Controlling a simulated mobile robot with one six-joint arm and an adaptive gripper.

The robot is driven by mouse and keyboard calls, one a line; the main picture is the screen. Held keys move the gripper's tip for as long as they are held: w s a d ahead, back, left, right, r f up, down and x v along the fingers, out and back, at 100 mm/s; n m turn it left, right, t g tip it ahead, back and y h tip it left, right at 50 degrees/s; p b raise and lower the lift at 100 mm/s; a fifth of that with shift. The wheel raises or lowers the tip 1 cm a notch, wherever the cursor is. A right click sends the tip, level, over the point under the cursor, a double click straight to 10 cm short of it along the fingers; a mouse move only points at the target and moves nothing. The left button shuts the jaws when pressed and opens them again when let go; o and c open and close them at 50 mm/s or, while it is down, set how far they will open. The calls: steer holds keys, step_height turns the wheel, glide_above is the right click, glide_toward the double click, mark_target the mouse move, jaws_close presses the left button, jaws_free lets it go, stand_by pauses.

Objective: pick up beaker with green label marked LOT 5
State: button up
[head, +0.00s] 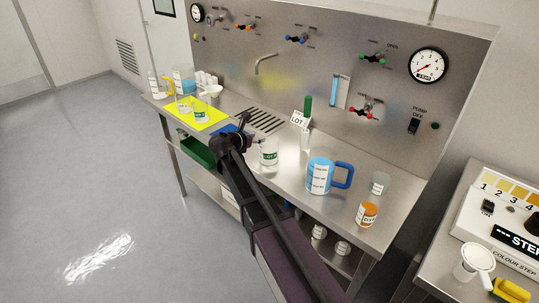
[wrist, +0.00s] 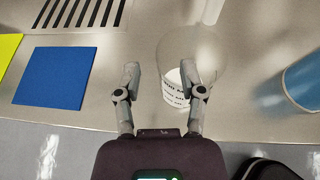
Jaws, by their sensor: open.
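A clear beaker with a green label (head: 269,154) stands upright on the steel bench, just right of my gripper (head: 243,137). The label seems to read LOT, but its number is too small to be sure of. In the wrist view a clear beaker (wrist: 174,92) with black print on a white patch stands ahead, right of centre. Another green-labelled beaker (head: 201,115) stands on the yellow mat (head: 216,122).
A blue-filled jug (head: 319,176), an orange-labelled jar (head: 367,214) and a small clear beaker (head: 380,183) stand to the right. A green-topped bottle with a LOT tag (head: 306,110) stands behind. A flat blue square (wrist: 57,77) and drain slots (wrist: 80,12) lie left.

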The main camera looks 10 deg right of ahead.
steer(key=shift+b+x, duration=0.7)
steer(key=shift+x, duration=1.3)
steer(key=shift+f, duration=0.1)
jaws_close()
